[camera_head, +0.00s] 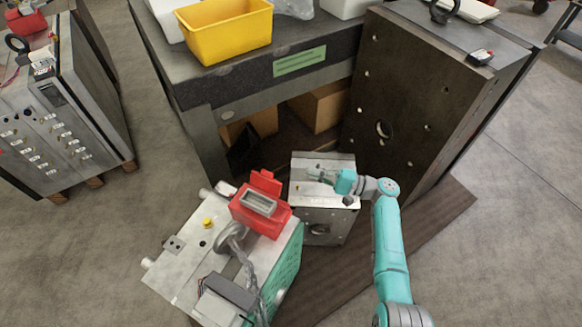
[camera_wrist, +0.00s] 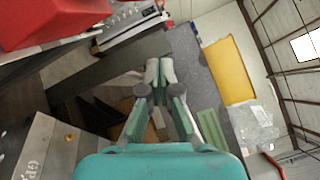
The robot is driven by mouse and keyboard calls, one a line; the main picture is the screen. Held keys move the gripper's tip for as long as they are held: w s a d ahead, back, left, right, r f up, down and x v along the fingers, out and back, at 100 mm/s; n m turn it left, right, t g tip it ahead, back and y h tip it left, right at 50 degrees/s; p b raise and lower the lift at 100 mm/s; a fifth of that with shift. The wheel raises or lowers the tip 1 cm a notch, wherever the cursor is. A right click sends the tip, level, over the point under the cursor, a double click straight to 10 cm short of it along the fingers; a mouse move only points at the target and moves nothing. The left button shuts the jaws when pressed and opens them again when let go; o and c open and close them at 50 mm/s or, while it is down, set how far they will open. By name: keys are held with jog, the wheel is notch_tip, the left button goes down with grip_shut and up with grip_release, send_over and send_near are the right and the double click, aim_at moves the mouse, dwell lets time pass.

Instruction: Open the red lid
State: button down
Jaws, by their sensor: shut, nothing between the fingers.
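A red connector housing (camera_head: 261,211) sits on top of a grey mould base (camera_head: 185,240). Its red lid (camera_head: 265,182) stands raised at the housing's far side, and a grey rectangular socket shows in the open top. My gripper (camera_head: 312,172) is to the right of the lid, apart from it, over the smaller metal block (camera_head: 322,205), with its fingers pointing left. The wrist view shows my gripper (camera_wrist: 157,66) with its fingertips together and nothing between them. A red part (camera_wrist: 55,18) fills the upper left corner there; which portion it is, I cannot tell.
A workbench (camera_head: 270,75) with a yellow bin (camera_head: 226,28) stands behind. A large dark mould plate (camera_head: 400,90) rises to the right of my gripper. A grey cable hose runs over the near mould base. Open floor lies at left and right.

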aim_at(264, 170)
jog(key=s+a+r, duration=0.1)
jog(key=a+r, duration=0.1)
jog(key=a, duration=0.9)
jog(key=shift+s+r, duration=0.15)
jog(key=shift+r, duration=0.05)
jog(key=n, duration=0.1)
jog(key=s+r+n, duration=0.1)
jog(key=shift+s+a+n+h, duration=0.1)
jog(key=shift+a+n+h, duration=0.2)
jog(key=shift+n, duration=0.1)
jog(key=v, duration=1.2)
